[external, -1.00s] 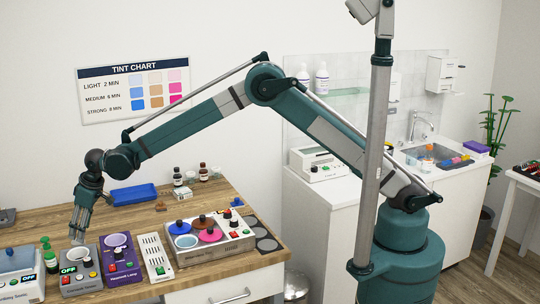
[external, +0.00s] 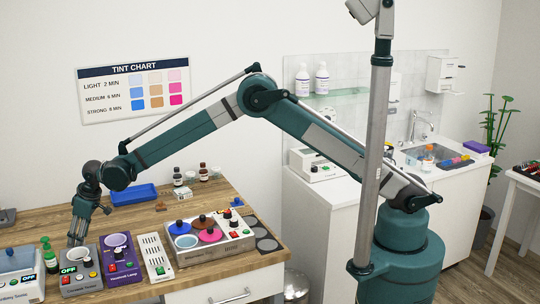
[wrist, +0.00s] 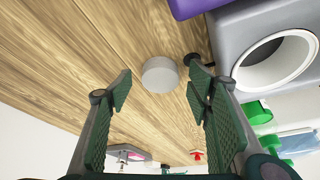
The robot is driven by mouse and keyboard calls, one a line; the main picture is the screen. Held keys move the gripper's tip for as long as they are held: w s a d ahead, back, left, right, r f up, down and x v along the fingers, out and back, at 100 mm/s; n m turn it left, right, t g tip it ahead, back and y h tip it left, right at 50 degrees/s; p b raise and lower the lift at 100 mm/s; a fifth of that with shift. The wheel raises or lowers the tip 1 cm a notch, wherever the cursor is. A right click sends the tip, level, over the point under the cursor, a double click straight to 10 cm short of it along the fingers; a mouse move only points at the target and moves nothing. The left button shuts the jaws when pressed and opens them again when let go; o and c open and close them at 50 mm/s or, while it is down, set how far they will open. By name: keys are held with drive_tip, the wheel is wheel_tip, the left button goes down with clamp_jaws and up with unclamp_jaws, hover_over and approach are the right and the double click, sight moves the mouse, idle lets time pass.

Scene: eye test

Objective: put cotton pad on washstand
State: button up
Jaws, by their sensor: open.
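A pale grey, short round piece (wrist: 160,74), which looks like the cotton pad, lies on the wooden table. In the wrist view it sits ahead of my open fingers, in line with the gap between them and apart from both. My gripper (external: 76,240) points down at the left part of the table, behind the grey device with the "OFF" display. The pad cannot be made out in the external view. The washstand (external: 446,182), a white cabinet with a sink and tap, stands at the right, beyond my base.
The grey device (external: 80,280) is close to my gripper, beside a purple lamp box (external: 121,262). A green pump bottle (external: 50,258) stands left. A blue tray (external: 134,194) and small bottles are farther back. Sponges and a bottle (external: 428,158) occupy part of the washstand.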

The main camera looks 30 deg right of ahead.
drive_tip(key=shift+a+f, duration=0.15)
drive_tip(key=shift+f, duration=0.2)
idle(0.3)
drive_tip(key=c, duration=0.7)
